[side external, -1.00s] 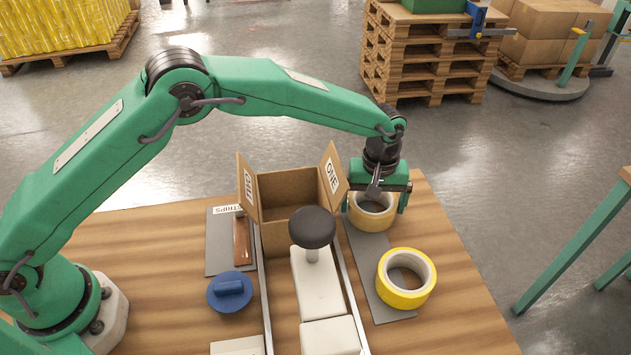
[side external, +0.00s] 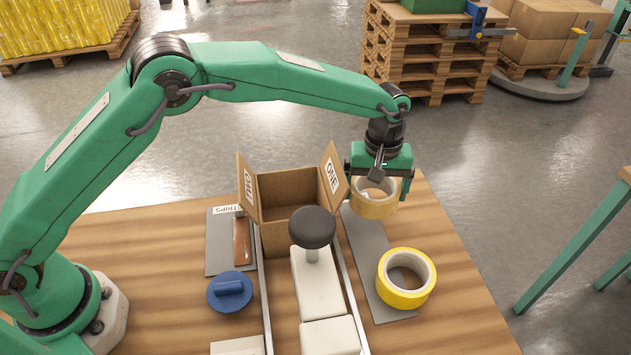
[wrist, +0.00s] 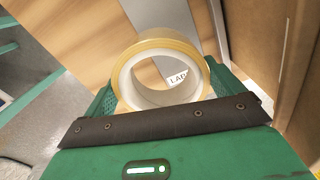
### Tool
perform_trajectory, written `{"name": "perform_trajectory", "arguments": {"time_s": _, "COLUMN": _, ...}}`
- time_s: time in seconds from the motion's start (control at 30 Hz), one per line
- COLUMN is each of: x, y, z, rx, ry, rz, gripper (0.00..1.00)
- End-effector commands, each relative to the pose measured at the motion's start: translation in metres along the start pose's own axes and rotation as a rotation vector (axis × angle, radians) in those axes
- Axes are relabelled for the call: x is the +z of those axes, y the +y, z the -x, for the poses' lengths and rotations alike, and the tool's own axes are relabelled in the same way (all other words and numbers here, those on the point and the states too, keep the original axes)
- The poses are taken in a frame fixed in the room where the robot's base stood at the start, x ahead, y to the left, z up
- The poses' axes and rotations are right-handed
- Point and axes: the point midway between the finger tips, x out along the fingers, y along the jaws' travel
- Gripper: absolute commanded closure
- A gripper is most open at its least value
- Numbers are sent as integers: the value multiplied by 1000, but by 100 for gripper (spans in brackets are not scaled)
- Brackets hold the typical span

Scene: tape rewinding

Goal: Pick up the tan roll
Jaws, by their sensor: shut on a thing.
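The tan roll (side external: 375,207) is a wide tape ring with a pale core, just right of the open cardboard box in the side view. My gripper (side external: 380,188) is above it with a finger on each side, shut on the roll. The roll appears raised a little above the grey mat (side external: 372,268). In the wrist view the tan roll (wrist: 159,48) sits between the two green fingers of my gripper (wrist: 160,85), with part of a printed label showing through its hole.
A yellow tape roll (side external: 406,278) lies on the near end of the mat. The open cardboard box (side external: 285,188) stands left of my gripper, its flap close by. A white device with a black knob (side external: 312,228) stands between rails. A blue round object (side external: 229,291) lies further left.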

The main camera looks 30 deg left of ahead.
Motion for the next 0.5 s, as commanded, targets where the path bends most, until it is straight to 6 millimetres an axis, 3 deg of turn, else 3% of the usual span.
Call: {"name": "perform_trajectory", "arguments": {"time_s": 0.5, "x": 0, "y": 1, "z": 104, "rx": 4, "ry": 2, "rz": 0, "gripper": 34}}
